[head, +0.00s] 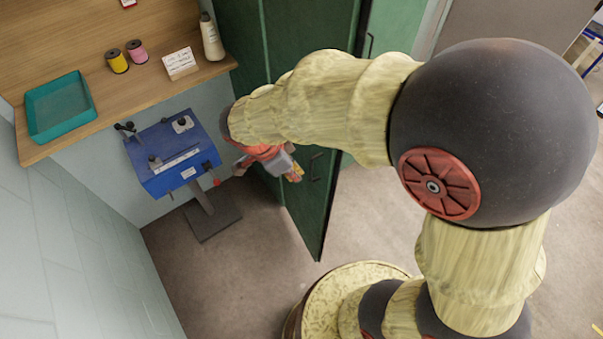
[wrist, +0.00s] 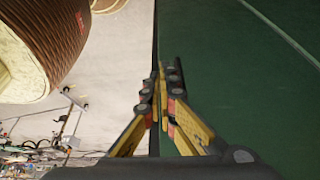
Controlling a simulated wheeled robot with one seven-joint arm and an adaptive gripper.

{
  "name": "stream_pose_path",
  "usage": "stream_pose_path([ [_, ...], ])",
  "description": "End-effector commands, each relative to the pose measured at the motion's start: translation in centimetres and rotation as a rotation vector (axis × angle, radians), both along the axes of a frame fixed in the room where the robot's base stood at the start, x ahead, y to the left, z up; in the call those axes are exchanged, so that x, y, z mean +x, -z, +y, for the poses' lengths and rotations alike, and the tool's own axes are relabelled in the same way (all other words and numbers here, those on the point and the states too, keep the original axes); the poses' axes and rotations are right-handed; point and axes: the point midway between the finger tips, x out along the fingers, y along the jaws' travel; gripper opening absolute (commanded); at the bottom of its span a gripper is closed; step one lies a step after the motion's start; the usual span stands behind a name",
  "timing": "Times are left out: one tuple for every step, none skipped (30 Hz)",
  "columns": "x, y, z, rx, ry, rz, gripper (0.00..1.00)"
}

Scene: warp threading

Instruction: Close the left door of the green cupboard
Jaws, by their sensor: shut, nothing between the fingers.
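The green cupboard (head: 235,35) stands at the top centre of the head view, partly hidden by my arm. A dark green door (head: 318,205) stands open, its lower end reaching down past my arm, with a handle on its face. In the wrist view the door panel (wrist: 240,80) fills the right half, its edge running vertically near the middle. My gripper (head: 296,174) is shut and empty, close to the door. In the wrist view its fingertips (wrist: 161,72) overlap the door's edge; I cannot tell whether they touch it.
A lighter green panel (head: 392,28) with a handle shows behind my arm. Left of the cupboard are a wooden bench (head: 150,75) with a teal tray (head: 60,107), spools and a bottle, and a blue stand (head: 172,155). Floor is open right of the door.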

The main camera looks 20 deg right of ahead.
Motion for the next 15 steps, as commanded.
stream_pose_path([
  [-0.1, 0.9, -0.4, -0.002, 0.001, 0.004, 0.0],
  [0.0, 1.5, -0.6, -0.003, 0.001, 0.005, 0.0],
  [0.0, 2.2, -0.9, -0.002, 0.001, 0.004, 0.0],
  [0.0, 2.8, -1.1, -0.002, 0.001, 0.006, 0.0],
  [0.1, 3.3, -1.4, -0.002, 0.0, 0.006, 0.0],
  [0.1, 4.0, -1.6, -0.002, 0.0, 0.005, 0.0],
  [0.2, 4.6, -1.9, -0.002, 0.0, 0.004, 0.0],
  [0.2, 5.2, -2.1, -0.002, 0.0, 0.004, 0.0],
  [0.2, 5.9, -2.4, -0.001, 0.001, 0.006, 0.0],
  [0.3, 6.5, -2.6, -0.002, 0.0, 0.006, 0.0],
  [0.3, 7.0, -2.8, -0.002, -0.001, 0.006, 0.0],
  [0.3, 7.7, -3.0, -0.001, -0.001, 0.005, 0.0],
  [0.4, 8.1, -3.3, -0.001, 0.0, 0.005, 0.0],
  [0.6, 7.7, -3.9, 0.0, 0.003, 0.001, 0.0],
  [0.7, 7.6, -4.5, 0.001, 0.002, 0.0, 0.0],
])
